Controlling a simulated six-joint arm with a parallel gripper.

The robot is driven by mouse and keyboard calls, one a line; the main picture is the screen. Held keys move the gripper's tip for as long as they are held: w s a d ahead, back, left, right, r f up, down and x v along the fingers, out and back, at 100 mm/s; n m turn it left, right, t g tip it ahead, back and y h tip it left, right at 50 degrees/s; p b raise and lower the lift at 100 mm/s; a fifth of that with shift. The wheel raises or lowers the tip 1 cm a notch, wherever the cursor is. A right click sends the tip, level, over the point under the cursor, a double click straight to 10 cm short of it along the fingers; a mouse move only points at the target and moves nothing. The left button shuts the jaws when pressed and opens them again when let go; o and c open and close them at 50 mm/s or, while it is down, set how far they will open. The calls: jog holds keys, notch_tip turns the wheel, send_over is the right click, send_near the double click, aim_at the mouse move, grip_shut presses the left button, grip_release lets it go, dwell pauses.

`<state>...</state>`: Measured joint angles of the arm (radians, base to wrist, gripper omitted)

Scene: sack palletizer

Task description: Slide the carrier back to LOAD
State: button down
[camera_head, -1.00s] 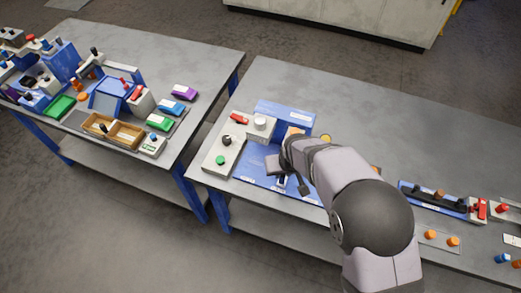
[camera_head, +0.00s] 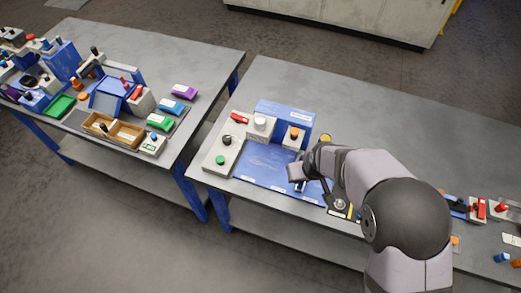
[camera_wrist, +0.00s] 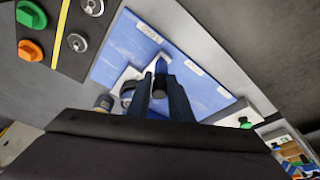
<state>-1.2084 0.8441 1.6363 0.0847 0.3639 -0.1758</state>
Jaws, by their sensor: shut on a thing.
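The blue track plate (camera_head: 262,165) lies on the right-hand table, with small white labels whose text I cannot read for certain. My gripper (camera_head: 300,187) is low over the right part of this plate. In the wrist view my gripper (camera_wrist: 160,88) is shut on a dark upright knob (camera_wrist: 158,84), which I take for the carrier's handle. A pale piece beside the fingers (camera_wrist: 126,76) may be part of the carrier. The rest of the carrier is hidden by the fingers and wrist. The plate also shows in the wrist view (camera_wrist: 120,45).
A grey control box (camera_head: 222,150) with a black knob and green button stands left of the plate. A blue housing (camera_head: 285,113) with an orange button stands behind it. A dark panel (camera_wrist: 62,12) with buttons lies on the opposite side. The plate's left part is clear.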

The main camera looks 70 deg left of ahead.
jog(key=shift+w+d+b, duration=0.35)
jog(key=shift+w+d, duration=1.2)
jog(key=shift+d, duration=0.1)
jog(key=c, duration=1.4)
grip_release()
jog(key=shift+c, duration=0.2)
jog(key=shift+r, duration=0.2)
jog(key=shift+p+v, duration=1.4)
jog(key=shift+v, duration=0.7)
jog(key=shift+r, duration=0.1)
